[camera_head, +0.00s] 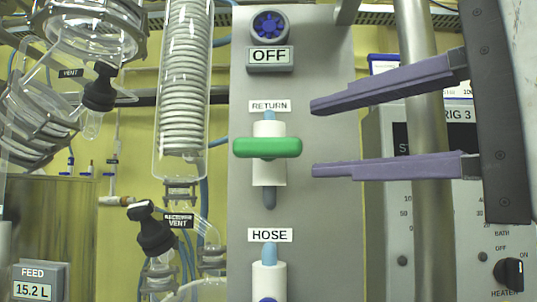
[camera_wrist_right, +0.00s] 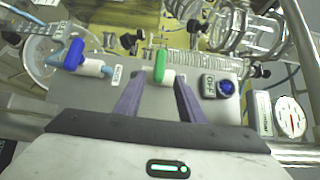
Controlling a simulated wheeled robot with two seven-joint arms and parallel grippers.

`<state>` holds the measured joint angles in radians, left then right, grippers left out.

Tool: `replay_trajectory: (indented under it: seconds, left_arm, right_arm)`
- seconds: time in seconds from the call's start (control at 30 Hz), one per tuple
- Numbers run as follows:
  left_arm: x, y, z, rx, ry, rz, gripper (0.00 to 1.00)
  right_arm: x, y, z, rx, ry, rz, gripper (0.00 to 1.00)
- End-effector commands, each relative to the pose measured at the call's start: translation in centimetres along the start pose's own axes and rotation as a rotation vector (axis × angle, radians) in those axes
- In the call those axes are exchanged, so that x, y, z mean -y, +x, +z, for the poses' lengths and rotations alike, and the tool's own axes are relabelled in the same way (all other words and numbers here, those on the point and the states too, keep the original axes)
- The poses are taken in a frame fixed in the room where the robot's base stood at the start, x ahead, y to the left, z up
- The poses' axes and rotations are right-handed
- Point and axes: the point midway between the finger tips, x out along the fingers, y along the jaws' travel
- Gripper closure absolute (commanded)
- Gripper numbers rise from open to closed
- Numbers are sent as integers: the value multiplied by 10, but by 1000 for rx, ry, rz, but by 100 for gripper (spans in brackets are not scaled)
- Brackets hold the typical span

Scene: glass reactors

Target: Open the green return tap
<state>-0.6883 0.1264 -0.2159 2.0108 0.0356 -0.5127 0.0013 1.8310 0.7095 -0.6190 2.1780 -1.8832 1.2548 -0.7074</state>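The green return tap handle (camera_head: 267,148) lies horizontal across a white valve body (camera_head: 269,175) under the RETURN label (camera_head: 270,106) on a grey panel. My right gripper (camera_head: 312,138) is open, its two purple fingers pointing left, one above and one below the handle's height. The fingertips are just right of the handle and apart from it. In the right wrist view the green handle (camera_wrist_right: 160,66) shows ahead, between the lines of the open fingers (camera_wrist_right: 160,90). My left gripper is not in view.
A blue knob (camera_head: 269,26) with an OFF display (camera_head: 270,55) is above the tap. The HOSE valve (camera_head: 269,278) is below. Glassware with a coiled condenser (camera_head: 184,90) and black vent taps (camera_head: 152,230) stands left. A metal post (camera_head: 428,200) and control box (camera_head: 395,230) are right.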

Motion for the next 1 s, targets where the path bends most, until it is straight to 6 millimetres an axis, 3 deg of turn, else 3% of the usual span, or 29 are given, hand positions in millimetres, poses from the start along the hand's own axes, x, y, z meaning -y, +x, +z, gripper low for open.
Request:
replay_trajectory:
  seconds: [0.5,0.93,1.0]
  left_arm:
    - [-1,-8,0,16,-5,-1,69]
    - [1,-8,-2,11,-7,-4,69]
    - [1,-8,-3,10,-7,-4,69]
  right_arm:
    - [0,85,2,7,5,4,64]
    - [-1,97,1,5,5,3,64]
    - [-1,97,1,5,5,2,74]
